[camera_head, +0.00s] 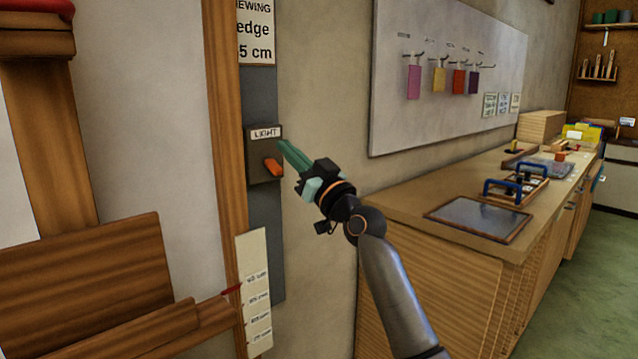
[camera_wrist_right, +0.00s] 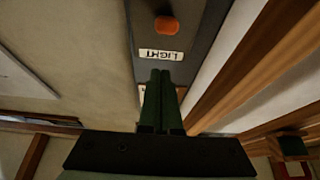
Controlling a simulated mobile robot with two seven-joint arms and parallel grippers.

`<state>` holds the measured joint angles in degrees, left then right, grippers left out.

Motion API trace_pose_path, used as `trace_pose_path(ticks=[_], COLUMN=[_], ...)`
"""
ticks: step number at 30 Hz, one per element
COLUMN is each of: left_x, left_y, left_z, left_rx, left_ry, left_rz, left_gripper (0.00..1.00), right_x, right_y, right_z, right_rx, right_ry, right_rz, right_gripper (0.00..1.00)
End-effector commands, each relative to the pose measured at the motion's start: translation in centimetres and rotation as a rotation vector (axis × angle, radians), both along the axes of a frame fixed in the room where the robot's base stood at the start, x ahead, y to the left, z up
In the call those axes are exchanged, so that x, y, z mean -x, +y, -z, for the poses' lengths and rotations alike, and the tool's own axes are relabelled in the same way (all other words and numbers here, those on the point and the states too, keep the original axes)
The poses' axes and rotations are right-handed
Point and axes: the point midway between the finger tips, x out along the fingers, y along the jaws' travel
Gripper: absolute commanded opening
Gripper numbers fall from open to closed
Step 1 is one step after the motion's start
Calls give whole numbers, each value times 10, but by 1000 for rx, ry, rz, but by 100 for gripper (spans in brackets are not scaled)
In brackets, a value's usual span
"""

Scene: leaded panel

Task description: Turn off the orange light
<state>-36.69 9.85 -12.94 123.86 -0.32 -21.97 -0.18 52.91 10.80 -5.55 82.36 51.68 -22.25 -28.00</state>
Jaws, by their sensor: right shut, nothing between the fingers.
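A dark switch box (camera_head: 256,158) with a "LIGHT" label (camera_head: 265,133) is mounted on a grey strip on the wall. Its orange lever (camera_head: 273,167) sticks out below the label and slants down in the head view. The lever also shows in the right wrist view (camera_wrist_right: 166,25), beyond the upside-down label (camera_wrist_right: 160,55). My right gripper (camera_head: 284,146) is shut and empty. Its green fingertips (camera_wrist_right: 160,75) are near the label, a little above and right of the lever in the head view. I see a gap to the lever; contact with the box I cannot tell.
A wooden post (camera_head: 226,120) runs up just left of the switch. A paper scale (camera_head: 255,290) hangs below it. A wooden workbench (camera_head: 400,205) with a dark panel (camera_head: 478,218) stands right of my right arm. A white board (camera_head: 440,100) with coloured tags hangs above the bench.

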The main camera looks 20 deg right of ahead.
Motion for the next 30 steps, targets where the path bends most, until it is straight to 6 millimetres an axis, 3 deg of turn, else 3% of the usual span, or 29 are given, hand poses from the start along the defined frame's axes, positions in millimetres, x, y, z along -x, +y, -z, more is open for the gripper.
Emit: trace_pose_path(ticks=[9, 12, 21, 30], left_x=[48, 40, 22, 14], left_y=[-3, -2, -1, -1], left_z=[59, 54, 34, 23], left_rx=[2, 1, -1, 1], left_ry=[299, 259, 157, 106], left_rz=[-9, -8, -6, -5], left_gripper=[70, 70, 70, 70], right_x=[0, 16, 54, 68], right_y=[2, -4, -18, -22], right_z=[-16, 7, 45, 57], right_rx=[1, 3, 2, 0], right_ry=[-1, 2, 1, -1], right_rz=[0, 2, 1, 0], right_gripper=[0, 0, 0, 0])
